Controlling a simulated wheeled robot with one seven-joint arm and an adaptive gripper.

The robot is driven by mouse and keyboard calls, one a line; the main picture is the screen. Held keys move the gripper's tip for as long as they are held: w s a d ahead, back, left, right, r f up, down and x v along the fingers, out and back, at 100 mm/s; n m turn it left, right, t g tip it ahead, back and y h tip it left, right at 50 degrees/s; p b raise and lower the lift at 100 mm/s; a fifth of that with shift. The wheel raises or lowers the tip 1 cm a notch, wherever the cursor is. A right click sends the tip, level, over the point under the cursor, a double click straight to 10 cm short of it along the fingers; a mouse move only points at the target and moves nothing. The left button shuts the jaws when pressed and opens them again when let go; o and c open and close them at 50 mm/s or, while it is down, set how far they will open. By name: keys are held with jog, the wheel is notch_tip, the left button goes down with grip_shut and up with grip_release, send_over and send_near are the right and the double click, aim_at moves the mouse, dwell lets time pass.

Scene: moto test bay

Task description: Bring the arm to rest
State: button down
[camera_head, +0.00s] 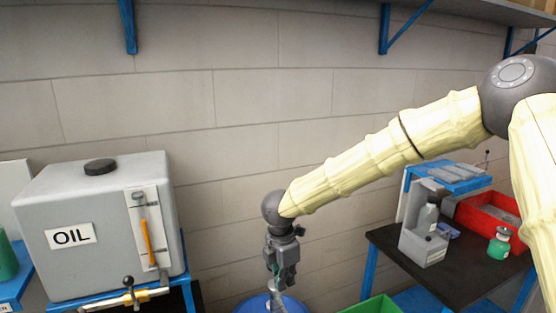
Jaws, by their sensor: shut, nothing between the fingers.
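My arm, in a pale yellow sleeve, reaches from the right edge down toward the lower middle of the head view. My gripper (276,284) hangs from its end, pointing down. It is shut, with nothing seen between its fingers. It is in front of or above a round blue container (296,304) at the bottom edge; I cannot tell how far apart they are.
A grey oil tank (95,200) stands on a blue frame at left. At right, a dark table (452,268) bears a red bin (470,215), a green-labelled bottle (499,243) and a grey holder (420,247). A green bin (375,304) is at the bottom. A shelf (480,12) overhangs top right.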

jog(key=s+d+f+n+t+h, duration=0.1)
jog(key=s+d+f+n, duration=0.2)
jog(key=d+f+n, duration=0.35)
jog(key=s+d+f+n+t+h, duration=0.1)
jog(key=s+d+f+n, duration=0.2)
jog(key=f+n, duration=0.6)
jog(key=s+d+f+n+t+h, duration=0.1)
jog(key=s+d+f+n, duration=0.2)
jog(key=d+f+n, duration=0.45)
jog(key=s+d+f+n+g+y, duration=0.1)
jog(key=s+f+n, duration=0.3)
jog(key=s+n, duration=0.5)
jog(key=s+d+f+n+g+y, duration=0.15)
jog(key=s+f+n, duration=0.25)
jog(key=s+n, duration=0.45)
jog(key=s+d+f+n+g+y, duration=0.1)
jog(key=s+f+n, duration=0.4)
jog(key=s, duration=0.6)
notch_tip(320, 180, down, 12)
jog(key=n+b, duration=0.2)
jog(key=b, duration=1)
jog(key=shift+s+b, duration=0.4)
jog(key=shift+s, duration=0.05)
